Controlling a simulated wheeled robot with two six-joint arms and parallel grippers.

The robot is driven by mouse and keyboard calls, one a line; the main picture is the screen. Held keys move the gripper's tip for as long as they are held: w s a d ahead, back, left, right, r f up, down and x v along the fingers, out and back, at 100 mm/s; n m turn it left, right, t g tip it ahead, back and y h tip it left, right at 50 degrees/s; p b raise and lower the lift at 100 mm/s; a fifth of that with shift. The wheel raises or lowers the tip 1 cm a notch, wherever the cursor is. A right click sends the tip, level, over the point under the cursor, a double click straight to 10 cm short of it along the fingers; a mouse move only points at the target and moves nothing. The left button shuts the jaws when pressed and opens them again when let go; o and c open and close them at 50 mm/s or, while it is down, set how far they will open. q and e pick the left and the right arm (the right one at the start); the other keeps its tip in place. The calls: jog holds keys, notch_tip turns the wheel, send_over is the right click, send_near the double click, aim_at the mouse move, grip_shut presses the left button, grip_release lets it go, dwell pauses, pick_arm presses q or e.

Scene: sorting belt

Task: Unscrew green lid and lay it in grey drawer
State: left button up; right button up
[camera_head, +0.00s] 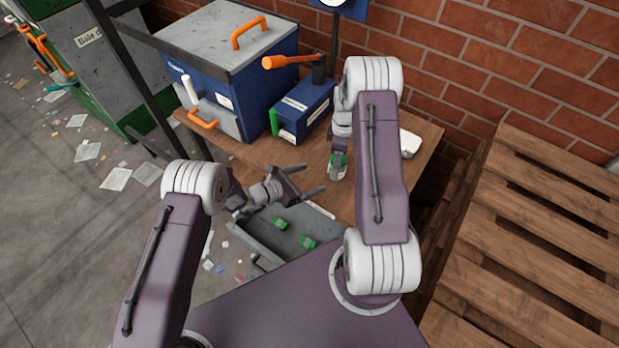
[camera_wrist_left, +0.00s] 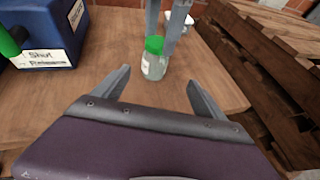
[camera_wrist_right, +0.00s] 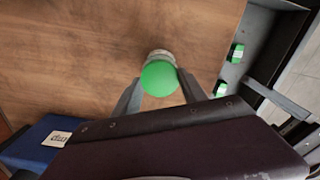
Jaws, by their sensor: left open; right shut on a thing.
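A clear jar (camera_head: 337,174) with a pale label stands upright on the wooden table; it also shows in the left wrist view (camera_wrist_left: 154,67). Its green lid (camera_wrist_left: 154,45) sits on top and fills the right wrist view's middle (camera_wrist_right: 160,78). My right gripper (camera_wrist_right: 158,76) comes from above, shut on the green lid; my arm partly hides it in the head view. My left gripper (camera_head: 314,178) is open and empty, low, its fingers pointing at the jar without touching it. The grey drawer (camera_head: 262,236) is open at the table's front, with two green lids (camera_head: 280,223) (camera_head: 308,242) inside.
A large blue and grey box (camera_head: 240,75) and a smaller blue box (camera_head: 303,108) with an orange lever stand at the back of the table. A white object (camera_head: 410,143) lies at the right. Wooden pallets (camera_head: 540,230) stand beside the table.

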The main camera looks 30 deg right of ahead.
aim_at(331, 169)
pick_arm(q)
jog(key=shift+w+d+f+n+t, duration=0.3)
jog(key=shift+d+f+n+t, duration=0.05)
jog(key=shift+f+n+t, duration=0.1)
jog(key=x, duration=1.2)
jog(key=shift+r, duration=0.15)
grip_shut()
pick_arm(e)
jog(key=o, duration=0.7)
grip_shut()
jog(key=n, duration=0.5)
jog(key=shift+n, duration=0.4)
